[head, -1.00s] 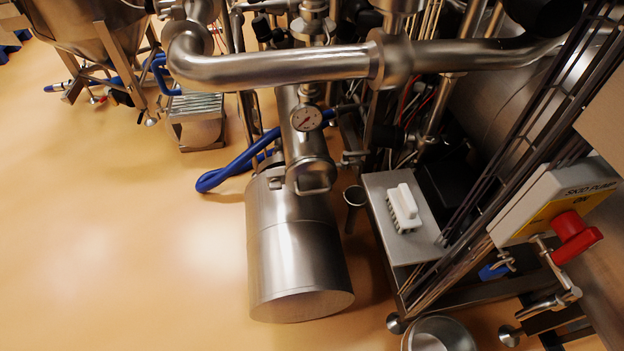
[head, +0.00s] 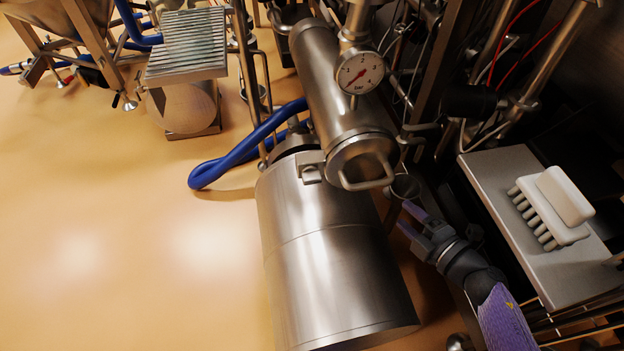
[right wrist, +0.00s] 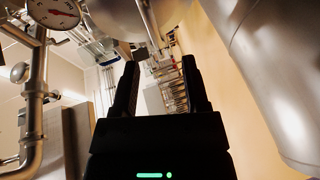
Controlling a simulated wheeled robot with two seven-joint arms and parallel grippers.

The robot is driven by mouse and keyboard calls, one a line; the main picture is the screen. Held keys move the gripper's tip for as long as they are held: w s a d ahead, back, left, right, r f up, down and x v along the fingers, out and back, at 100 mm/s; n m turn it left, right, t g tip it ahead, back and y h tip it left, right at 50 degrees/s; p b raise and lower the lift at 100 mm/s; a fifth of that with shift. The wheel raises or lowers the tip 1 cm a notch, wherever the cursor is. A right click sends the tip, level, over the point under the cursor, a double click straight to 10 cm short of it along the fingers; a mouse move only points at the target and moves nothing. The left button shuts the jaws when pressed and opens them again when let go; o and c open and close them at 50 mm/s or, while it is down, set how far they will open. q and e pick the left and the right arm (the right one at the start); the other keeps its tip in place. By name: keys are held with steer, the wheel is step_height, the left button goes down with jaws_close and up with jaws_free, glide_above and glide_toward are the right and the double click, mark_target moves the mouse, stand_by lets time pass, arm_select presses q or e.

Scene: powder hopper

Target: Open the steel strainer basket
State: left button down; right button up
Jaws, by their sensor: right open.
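The steel strainer (head: 325,75) is a slanted steel tube with a pressure gauge (head: 360,72) on it. Its round lower end (head: 355,152) carries a U-shaped handle (head: 366,183), and this end looks closed. My right gripper (head: 410,222) is open and empty, just below and right of the handle, apart from it in the head view. In the right wrist view my two dark fingers (right wrist: 160,75) stand apart with nothing between them. The gauge shows there at the upper left (right wrist: 55,12). The basket's inside is hidden. My left gripper is not in view.
A large steel cylinder (head: 325,250) stands under the strainer, left of my right gripper. A steel shelf (head: 570,270) with a white brush (head: 555,205) is at right. A blue hose (head: 235,155) loops on the left. The floor (head: 130,220) at left is clear.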

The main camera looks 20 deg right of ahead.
mark_target(374, 187)
steer(key=shift+n+y, duration=0.3)
steer(key=shift+n, duration=0.4)
steer(key=b+x, duration=0.1)
steer(key=x, duration=0.2)
steer(key=b+x, duration=0.1)
steer(key=x, duration=0.2)
steer(key=r+b+x, duration=0.1)
steer(key=x, duration=0.3)
steer(key=shift+w+a+b, duration=0.15)
steer(key=shift+w+b, duration=0.15)
steer(key=shift+w, duration=0.1)
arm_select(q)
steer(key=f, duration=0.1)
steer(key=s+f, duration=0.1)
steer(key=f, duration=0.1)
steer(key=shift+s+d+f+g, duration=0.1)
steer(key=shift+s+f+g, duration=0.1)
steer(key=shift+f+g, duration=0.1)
arm_select(e)
jaws_close()
